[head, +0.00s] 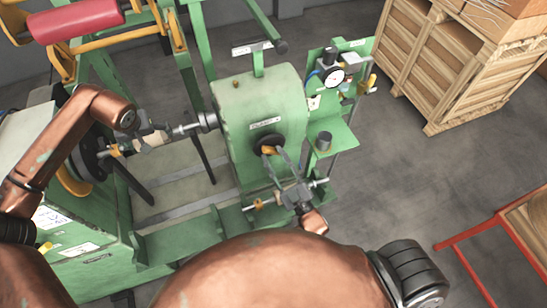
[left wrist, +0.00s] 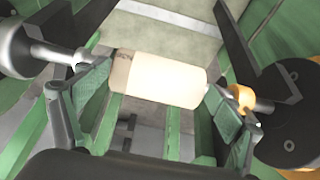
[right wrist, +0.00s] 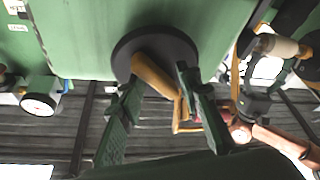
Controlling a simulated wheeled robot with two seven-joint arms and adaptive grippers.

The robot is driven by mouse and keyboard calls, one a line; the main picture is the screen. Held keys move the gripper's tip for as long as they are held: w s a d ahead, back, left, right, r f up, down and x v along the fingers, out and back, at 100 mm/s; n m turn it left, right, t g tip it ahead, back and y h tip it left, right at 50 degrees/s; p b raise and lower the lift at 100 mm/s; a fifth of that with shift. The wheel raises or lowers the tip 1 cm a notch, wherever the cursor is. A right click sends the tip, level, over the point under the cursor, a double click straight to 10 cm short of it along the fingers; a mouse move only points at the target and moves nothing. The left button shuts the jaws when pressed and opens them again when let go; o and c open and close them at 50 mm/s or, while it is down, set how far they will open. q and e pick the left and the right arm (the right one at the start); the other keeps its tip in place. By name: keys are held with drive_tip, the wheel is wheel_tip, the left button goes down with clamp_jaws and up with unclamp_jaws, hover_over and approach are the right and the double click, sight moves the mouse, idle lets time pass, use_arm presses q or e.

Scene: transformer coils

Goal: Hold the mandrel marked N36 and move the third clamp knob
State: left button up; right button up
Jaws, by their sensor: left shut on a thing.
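The cream mandrel (left wrist: 165,80) lies between the two fingers of my left gripper (left wrist: 157,105), which is shut on it across its length. Dark marking at its left end is too small to read. In the head view the mandrel (head: 152,139) sits on the shaft line of the green machine, left of the headstock. An orange knob (left wrist: 240,98) is at its right end. My right gripper (right wrist: 157,80) is open, its fingers either side of an orange handle (right wrist: 155,74) on a black disc; contact is unclear. In the head view this handle (head: 268,150) is on the headstock face.
The green headstock (head: 262,105) stands mid-picture. A dial gauge (head: 333,77) and a dark cup (head: 324,141) are on its right. Wooden crates (head: 440,60) stand at upper right, and a red frame (head: 460,265) is at lower right. Floor between them is clear.

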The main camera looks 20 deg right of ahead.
drive_tip(key=shift+s+f, duration=0.1)
drive_tip(key=shift+f, duration=0.05)
drive_tip(key=d+r+v, duration=0.1)
drive_tip(key=v, duration=1.2)
drive_tip(key=shift+s+d, duration=0.25)
drive_tip(key=shift+d, duration=0.15)
idle(0.5)
drive_tip(key=shift+r, duration=0.1)
drive_tip(key=v, duration=1.2)
drive_tip(key=shift+a, duration=0.1)
drive_tip(key=w+a+r+n+y, duration=0.1)
drive_tip(key=w+r+n, duration=0.1)
drive_tip(key=w, duration=0.6)
drive_tip(key=w+a+r+n+g, duration=0.1)
drive_tip(key=w+a+r+n, duration=0.1)
drive_tip(key=w, duration=0.6)
drive_tip(key=w+a+r+n+y, duration=0.1)
drive_tip(key=w+a+r+n, duration=0.1)
drive_tip(key=w, duration=0.6)
wheel_tip(320, 180, up, 2)
drive_tip(key=shift+a+n+g+y, duration=0.1)
drive_tip(key=shift+n+g+y, duration=0.2)
drive_tip(key=shift+n+g, duration=0.15)
clamp_jaws()
